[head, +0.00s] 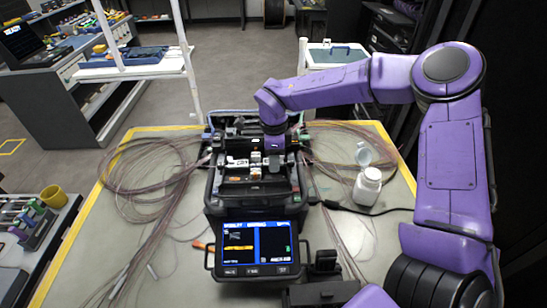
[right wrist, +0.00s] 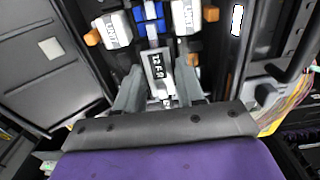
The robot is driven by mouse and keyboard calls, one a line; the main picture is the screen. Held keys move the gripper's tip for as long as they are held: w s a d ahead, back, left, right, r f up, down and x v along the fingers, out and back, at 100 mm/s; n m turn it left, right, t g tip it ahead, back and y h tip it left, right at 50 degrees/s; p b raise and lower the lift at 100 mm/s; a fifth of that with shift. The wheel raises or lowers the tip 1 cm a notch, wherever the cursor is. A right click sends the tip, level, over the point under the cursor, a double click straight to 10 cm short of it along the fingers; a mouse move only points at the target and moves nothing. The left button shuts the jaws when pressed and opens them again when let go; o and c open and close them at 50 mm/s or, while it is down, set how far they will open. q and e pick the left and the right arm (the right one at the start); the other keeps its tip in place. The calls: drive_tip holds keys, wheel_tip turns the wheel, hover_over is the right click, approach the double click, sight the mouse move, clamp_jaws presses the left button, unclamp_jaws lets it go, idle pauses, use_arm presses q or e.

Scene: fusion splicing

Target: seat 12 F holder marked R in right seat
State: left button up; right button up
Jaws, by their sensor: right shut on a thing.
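The holder lies between the two grey fingers, close to the blue part (right wrist: 149,14) of the splicer. In the head view my right gripper (head: 274,152) is over the right half of the open black splicer (head: 212,190), and the holder there is too small to make out. The right seat is mostly hidden by the gripper, so I cannot tell whether the holder touches it. My left gripper is not in view.
The splicer's lit screen (head: 257,245) faces the front. White blocks with orange ends (right wrist: 112,29) flank the blue part. Loose fibre coils (head: 135,180) spread left and right on the table. A white bottle (head: 367,187) stands at the right with a dark cable beside it.

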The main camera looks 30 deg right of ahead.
drive_tip(key=shift+f, duration=0.15)
idle(0.6)
drive_tip(key=o, duration=1.2)
drive_tip(key=shift+w+r, duration=0.1)
drive_tip(key=shift+r, duration=0.3)
wheel_tip(320, 180, up, 10)
drive_tip(key=b, duration=0.1)
drive_tip(key=shift+f, duration=0.15)
